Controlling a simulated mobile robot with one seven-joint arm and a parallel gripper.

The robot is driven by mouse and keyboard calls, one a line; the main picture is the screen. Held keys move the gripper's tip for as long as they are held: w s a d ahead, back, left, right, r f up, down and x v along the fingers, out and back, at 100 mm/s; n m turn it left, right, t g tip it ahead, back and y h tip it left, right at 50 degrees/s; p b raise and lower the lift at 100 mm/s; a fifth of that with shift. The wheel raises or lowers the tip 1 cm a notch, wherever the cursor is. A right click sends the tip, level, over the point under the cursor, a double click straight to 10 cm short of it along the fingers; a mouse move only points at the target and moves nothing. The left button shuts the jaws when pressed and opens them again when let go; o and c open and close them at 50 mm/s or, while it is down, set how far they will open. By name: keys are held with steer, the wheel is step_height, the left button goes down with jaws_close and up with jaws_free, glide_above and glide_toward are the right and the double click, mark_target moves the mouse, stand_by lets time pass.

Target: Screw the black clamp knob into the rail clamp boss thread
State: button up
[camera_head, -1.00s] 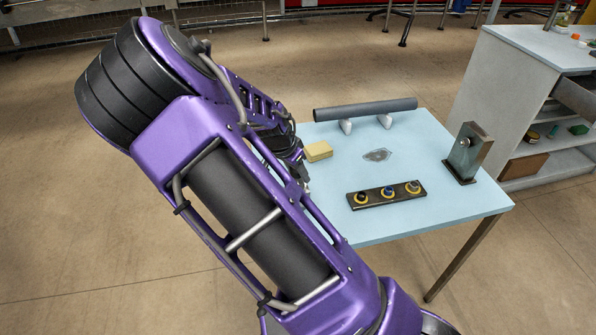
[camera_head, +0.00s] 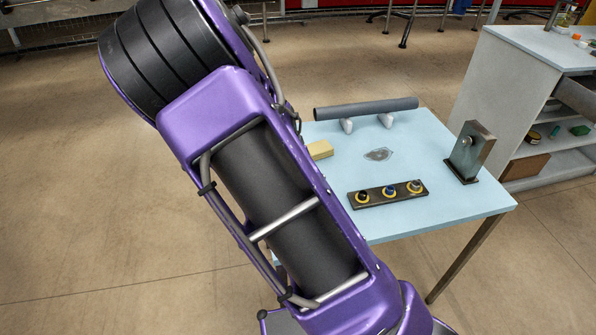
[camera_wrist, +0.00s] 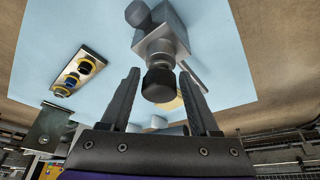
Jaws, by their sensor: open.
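In the wrist view, a black round knob (camera_wrist: 159,85) sits at the near end of a grey metal block (camera_wrist: 162,46), which I take for the rail clamp. The knob appears joined to the block, but I cannot tell how deep any thread is engaged. A darker rounded part (camera_wrist: 138,14) sticks out of the block's far side. My gripper (camera_wrist: 160,71) is open, with one finger on each side of the knob and a visible gap to both. In the head view my arm hides the gripper, the knob and the block.
A dark strip (camera_head: 375,197) holds several small parts in yellow rings on the light blue table (camera_head: 420,150). A metal bracket (camera_head: 470,152) stands at the table's right. A grey tube (camera_head: 365,108) on white supports lies at the back, near a yellow block (camera_head: 320,149).

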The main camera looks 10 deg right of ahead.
steer(key=shift+n, duration=0.6)
steer(key=shift+b, duration=0.3)
steer(key=shift+f+n+y+b, duration=0.2)
steer(key=shift+n+y+b, duration=0.2)
steer(key=shift+n+b, duration=0.3)
steer(key=shift+r, duration=0.15)
steer(key=shift+t, duration=0.3)
steer(key=shift+f+n+b, duration=0.2)
steer(key=shift+n+b, duration=0.2)
steer(key=shift+b, duration=0.3)
steer(key=shift+n+y+b, duration=0.3)
steer(key=shift+b, duration=0.1)
steer(key=shift+r+n, duration=0.25)
steer(key=shift+n, duration=0.05)
